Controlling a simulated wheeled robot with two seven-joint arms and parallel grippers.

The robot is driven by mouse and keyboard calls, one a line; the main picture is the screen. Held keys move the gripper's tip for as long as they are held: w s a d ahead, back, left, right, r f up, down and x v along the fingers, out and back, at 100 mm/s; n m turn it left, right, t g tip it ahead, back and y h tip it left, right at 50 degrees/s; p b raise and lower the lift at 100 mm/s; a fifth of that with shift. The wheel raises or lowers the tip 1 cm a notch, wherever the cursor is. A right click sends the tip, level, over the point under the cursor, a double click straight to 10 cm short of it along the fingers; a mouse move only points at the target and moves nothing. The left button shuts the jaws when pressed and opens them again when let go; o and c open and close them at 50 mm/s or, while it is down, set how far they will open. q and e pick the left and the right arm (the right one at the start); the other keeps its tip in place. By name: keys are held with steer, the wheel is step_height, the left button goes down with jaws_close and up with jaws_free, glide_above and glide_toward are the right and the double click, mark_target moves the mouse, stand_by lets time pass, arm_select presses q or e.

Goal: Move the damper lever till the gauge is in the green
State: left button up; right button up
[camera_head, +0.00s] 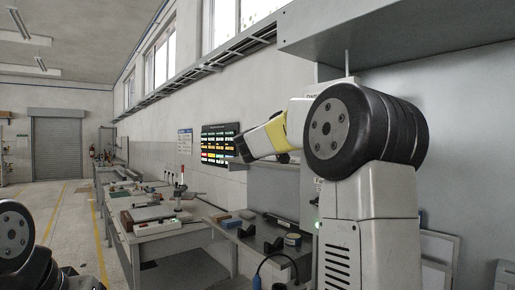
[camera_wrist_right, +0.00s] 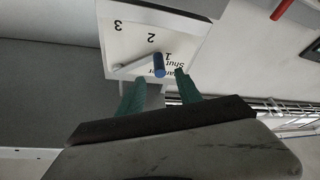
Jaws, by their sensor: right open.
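In the right wrist view a white panel (camera_wrist_right: 185,22) carries the printed numbers 1, 2 and 3 and the word "Shut", seen upside down. The damper lever (camera_wrist_right: 132,66) is a pale bar on it, with a blue knob (camera_wrist_right: 159,65) near the 1. My right gripper (camera_wrist_right: 159,78) is open, its two green fingers on either side of the line to the knob. The knob shows between and just beyond the fingertips; I cannot tell whether they touch. In the head view my right arm hides most of the panel. I cannot make out the gauge. My left gripper is out of view.
In the head view a grey hood (camera_head: 400,30) overhangs at the upper right. A workbench (camera_head: 150,228) with tools and small parts stands along the wall. A dark board with coloured labels (camera_head: 220,145) hangs behind. The floor at the left is open.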

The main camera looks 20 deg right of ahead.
steer(key=s+f+n+g+y, duration=0.2)
steer(key=s+f+y, duration=0.2)
steer(key=s+f, duration=0.5)
steer(key=s+f+n+g+y, duration=0.1)
steer(key=s+f+g+y, duration=0.3)
steer(key=f, duration=0.8)
steer(key=s+a+f+n+y, duration=0.1)
steer(key=s+a+f+y, duration=0.5)
steer(key=s+a+f, duration=0.2)
steer(key=s+a+f+n+y, duration=0.2)
steer(key=s+a+f+y, duration=0.4)
steer(key=a, duration=0.7)
steer(key=s+f, duration=0.2)
steer(key=s, duration=0.1)
steer(key=shift+s+a+n+y, duration=0.3)
